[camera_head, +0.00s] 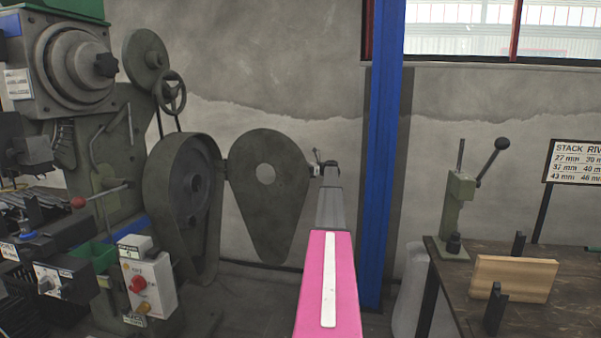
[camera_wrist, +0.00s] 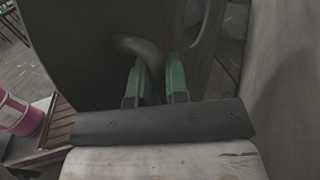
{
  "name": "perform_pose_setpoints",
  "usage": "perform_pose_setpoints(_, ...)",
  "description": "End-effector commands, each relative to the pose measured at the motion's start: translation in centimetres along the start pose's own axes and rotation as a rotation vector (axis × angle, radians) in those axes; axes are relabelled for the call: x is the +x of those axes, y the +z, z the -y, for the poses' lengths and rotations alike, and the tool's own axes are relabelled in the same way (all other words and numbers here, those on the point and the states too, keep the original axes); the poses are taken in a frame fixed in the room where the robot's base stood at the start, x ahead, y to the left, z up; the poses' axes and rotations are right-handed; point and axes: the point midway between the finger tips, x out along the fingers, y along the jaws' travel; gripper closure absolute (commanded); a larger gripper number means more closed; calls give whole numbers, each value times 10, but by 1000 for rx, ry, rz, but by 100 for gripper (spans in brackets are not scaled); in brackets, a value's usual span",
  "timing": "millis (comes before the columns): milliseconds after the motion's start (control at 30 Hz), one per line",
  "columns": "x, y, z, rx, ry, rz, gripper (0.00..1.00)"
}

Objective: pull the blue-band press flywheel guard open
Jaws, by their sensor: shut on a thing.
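The press with the blue band (camera_head: 134,229) stands at the left in the head view. Its flywheel guard (camera_head: 262,215), a grey-green teardrop plate with a round hole, stands out to the right of the round housing (camera_head: 183,190), whose inside shows. My gripper (camera_head: 318,168) is at the guard's right edge. In the wrist view my gripper (camera_wrist: 156,82) has its two green fingers on either side of a curved pale handle (camera_wrist: 145,50) in front of the dark guard plate (camera_wrist: 90,55). It is shut on this handle. The exact finger contact is dim.
A blue post (camera_head: 385,150) stands just right of my arm. A workbench (camera_head: 460,262) with a small hand press (camera_head: 458,200) and a wooden block (camera_head: 513,278) is at the right. A control box (camera_head: 148,283) is on the press's front. The wall is close behind the guard.

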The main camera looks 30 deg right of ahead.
Motion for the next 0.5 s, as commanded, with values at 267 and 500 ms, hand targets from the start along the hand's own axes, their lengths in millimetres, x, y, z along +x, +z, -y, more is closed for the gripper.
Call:
perform_pose_setpoints(267,2,0,1,3,0,0,61)
perform_pose_setpoints(500,-1,0,1,1,-1,0,61)
